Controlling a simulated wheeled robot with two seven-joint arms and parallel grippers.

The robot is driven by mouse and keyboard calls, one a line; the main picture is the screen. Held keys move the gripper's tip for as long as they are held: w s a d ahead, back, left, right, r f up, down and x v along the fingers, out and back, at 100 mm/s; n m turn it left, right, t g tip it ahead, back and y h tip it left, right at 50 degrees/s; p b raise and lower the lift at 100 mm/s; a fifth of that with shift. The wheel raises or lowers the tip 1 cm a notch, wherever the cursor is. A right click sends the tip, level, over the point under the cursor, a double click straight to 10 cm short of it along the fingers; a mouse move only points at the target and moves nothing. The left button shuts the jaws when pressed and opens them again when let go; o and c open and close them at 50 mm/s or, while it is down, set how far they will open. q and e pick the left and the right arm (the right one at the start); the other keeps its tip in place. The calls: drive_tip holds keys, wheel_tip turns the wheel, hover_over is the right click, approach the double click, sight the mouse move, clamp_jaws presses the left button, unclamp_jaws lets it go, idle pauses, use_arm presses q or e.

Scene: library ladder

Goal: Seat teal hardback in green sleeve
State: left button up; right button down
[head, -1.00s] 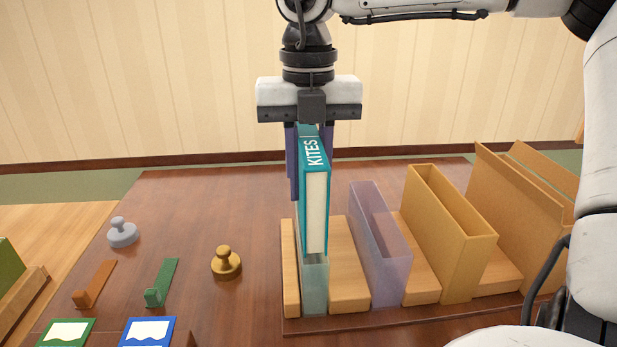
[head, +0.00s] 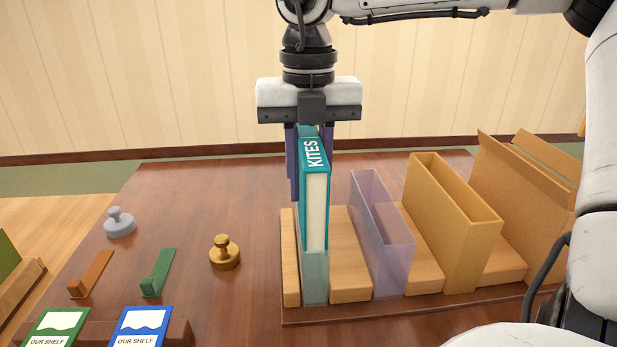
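The teal hardback (head: 315,185), marked KITES, stands upright with its spine lettering and cream page edge showing. My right gripper (head: 309,165) comes down from above with its purple fingers on either side of the book's upper part, shut on it. The translucent pale green sleeve (head: 315,280) stands at the left end of the wooden rack (head: 350,262). The book's lower end is in line with the sleeve and appears to be inside its upper part, with the sleeve's lower part showing below the book. My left gripper is not in view.
To the right stand a translucent purple sleeve (head: 382,240), a yellow sleeve (head: 450,235) and a tan sleeve (head: 515,195). Left on the table are a brass stamp (head: 225,253), a grey stamp (head: 119,223), an orange holder (head: 91,273), a green holder (head: 158,272) and cards (head: 143,326).

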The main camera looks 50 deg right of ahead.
sight(308, 134)
drive_tip(key=shift+f+b, duration=0.4)
drive_tip(key=shift+f, duration=0.15)
drive_tip(key=c, duration=1.4)
unclamp_jaws()
wheel_tip(308, 134, up, 10)
drive_tip(key=shift+r+p, duration=0.2)
drive_tip(key=shift+p, duration=0.45)
